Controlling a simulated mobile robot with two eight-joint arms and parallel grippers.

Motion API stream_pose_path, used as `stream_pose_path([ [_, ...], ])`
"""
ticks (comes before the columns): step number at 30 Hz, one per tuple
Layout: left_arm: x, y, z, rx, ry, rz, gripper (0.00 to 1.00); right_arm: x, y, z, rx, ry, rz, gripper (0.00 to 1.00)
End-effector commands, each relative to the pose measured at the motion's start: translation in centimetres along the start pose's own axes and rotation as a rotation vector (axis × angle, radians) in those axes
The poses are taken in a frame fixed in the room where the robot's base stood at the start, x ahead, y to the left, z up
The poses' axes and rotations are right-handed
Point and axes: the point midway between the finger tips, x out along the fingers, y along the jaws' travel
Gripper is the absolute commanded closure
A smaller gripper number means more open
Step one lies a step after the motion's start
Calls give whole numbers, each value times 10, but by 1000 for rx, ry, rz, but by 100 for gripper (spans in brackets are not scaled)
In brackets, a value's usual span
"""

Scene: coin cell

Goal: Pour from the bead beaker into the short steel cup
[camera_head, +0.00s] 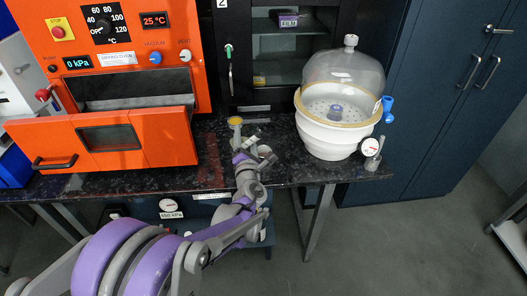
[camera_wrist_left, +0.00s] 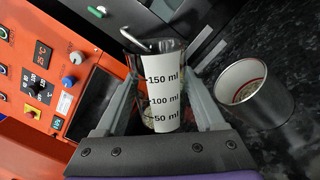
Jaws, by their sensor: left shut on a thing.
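My left gripper (camera_wrist_left: 165,112) is shut on a clear beaker with a white scale marked 50, 100 and 150 ml, the bead beaker (camera_wrist_left: 161,90). A little pale content shows low in the beaker beside the scale. A short steel cup (camera_wrist_left: 248,88) stands to the right of the beaker in the left wrist view, apart from it; its mouth is open and its inside looks speckled. In the head view my left gripper (camera_head: 250,150) is over the front of the dark bench, where the beaker and cup are too small to tell clearly. My right gripper is out of view.
An orange vacuum oven (camera_head: 150,145) with its door folded down stands left on the speckled bench (camera_head: 285,172). A white desiccator (camera_head: 330,138) with a clear dome stands right. A small yellow-topped item (camera_head: 235,122) is near my gripper. A black cabinet (camera_head: 240,50) is behind.

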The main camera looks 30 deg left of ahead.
Motion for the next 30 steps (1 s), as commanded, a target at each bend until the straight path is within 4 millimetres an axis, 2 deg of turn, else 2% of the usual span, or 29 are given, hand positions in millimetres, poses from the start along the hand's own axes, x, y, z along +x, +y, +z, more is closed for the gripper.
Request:
stream_pose_path([
  [30, -1, 1, -5, 62, -6, -1, 95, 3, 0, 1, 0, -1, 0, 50],
])
